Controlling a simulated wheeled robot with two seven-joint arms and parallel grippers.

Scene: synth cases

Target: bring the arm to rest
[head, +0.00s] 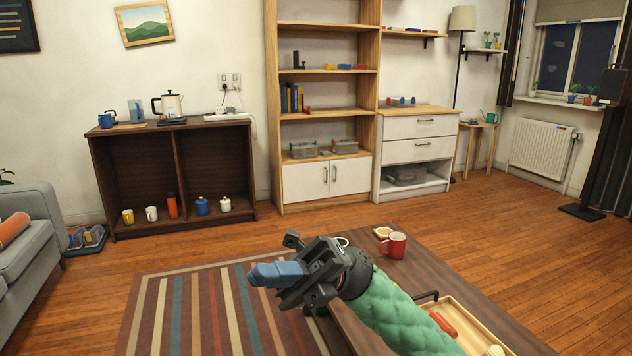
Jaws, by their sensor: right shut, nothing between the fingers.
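My right gripper (266,274) reaches in from the lower right, its arm in a green quilted sleeve. Its blue fingertips are together with nothing between them. It points left, in the air in front of the striped rug and the left edge of the low wooden table. The gripper and sleeve hide part of the table. My left gripper does not show.
On the low table (445,262) stand a red mug (394,245) and, near my sleeve, a wooden tray (487,324) with a red item inside. A striped rug (165,310) lies left. A grey sofa (35,235) stands far left. Wooden floor (560,260) is clear at right.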

